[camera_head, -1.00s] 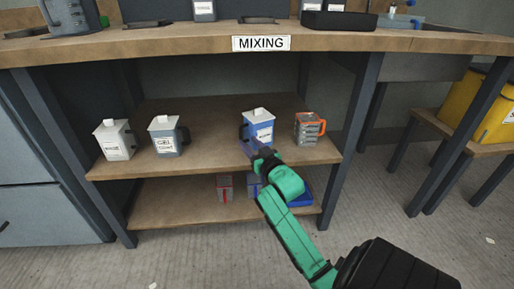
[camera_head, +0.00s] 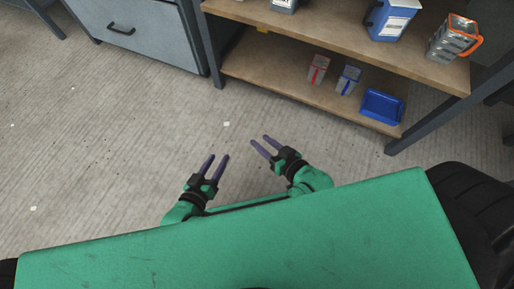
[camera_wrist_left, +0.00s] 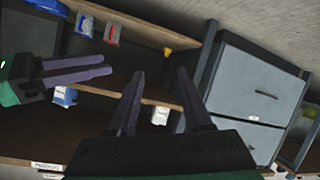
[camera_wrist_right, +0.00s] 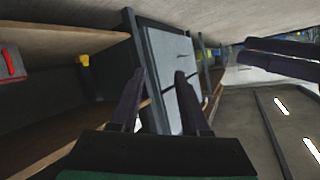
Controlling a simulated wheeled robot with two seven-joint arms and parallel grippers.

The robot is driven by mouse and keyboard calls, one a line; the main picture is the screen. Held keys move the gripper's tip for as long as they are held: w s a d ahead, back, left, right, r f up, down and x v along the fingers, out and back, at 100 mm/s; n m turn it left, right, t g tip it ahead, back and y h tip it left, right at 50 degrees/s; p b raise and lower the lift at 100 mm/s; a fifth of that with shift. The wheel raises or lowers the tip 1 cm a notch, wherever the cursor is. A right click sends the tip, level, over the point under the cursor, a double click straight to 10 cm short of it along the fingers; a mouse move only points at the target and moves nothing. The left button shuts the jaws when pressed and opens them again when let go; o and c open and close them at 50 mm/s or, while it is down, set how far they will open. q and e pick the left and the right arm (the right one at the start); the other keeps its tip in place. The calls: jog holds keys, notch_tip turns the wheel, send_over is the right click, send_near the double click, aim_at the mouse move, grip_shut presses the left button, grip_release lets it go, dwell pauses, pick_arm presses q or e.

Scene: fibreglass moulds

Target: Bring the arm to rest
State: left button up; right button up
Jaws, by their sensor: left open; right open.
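My left gripper (camera_head: 216,166) is open and empty in the head view, held over bare floor close in front of my green body. My right gripper (camera_head: 262,143) is open and empty just to its right, its fingers pointing up and left. The two grippers are close together but apart. In the left wrist view, the left fingers (camera_wrist_left: 158,75) are spread with nothing between them, and the right gripper shows at the left edge. In the right wrist view, the right fingers (camera_wrist_right: 160,76) are spread and empty, and the left gripper's fingers show at upper right.
The bench's lower shelf (camera_head: 262,72) holds a red-marked container (camera_head: 317,69), a blue-marked container (camera_head: 348,80) and a blue tray (camera_head: 382,106). Above are a blue jug (camera_head: 390,18) and an orange-handled container (camera_head: 454,38). A grey cabinet (camera_head: 140,32) stands left. The floor (camera_head: 100,150) is clear.

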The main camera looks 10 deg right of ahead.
jog(key=shift+g+y, duration=0.4)
jog(key=s+a, duration=0.1)
jog(key=s+a+f, duration=0.1)
jog(key=a, duration=0.1)
jog(key=shift+s, duration=0.35)
pick_arm(q)
jog(key=s+a+r+g+y+p, duration=0.3)
jog(key=s+a+p, duration=0.7)
jog(key=p, duration=1)
jog(key=s+a+r+g+y+p, duration=0.4)
jog(key=s+a+g+p, duration=0.3)
jog(key=p, duration=1.3)
jog(key=shift+s+a+r+m, duration=0.35)
jog(key=shift+s+a, duration=1.05)
jog(key=shift+s, duration=0.95)
pick_arm(e)
jog(key=s+d+r+g+h, duration=0.3)
jog(key=s+d+g, duration=0.2)
jog(key=s+d, duration=0.5)
jog(key=s+d+r+g+h, duration=0.4)
jog(key=s+d+g, duration=0.1)
jog(key=s+d, duration=0.5)
jog(key=shift+s+r+n, duration=0.3)
jog(key=shift+s+n, duration=0.1)
jog(key=shift+s, duration=0.45)
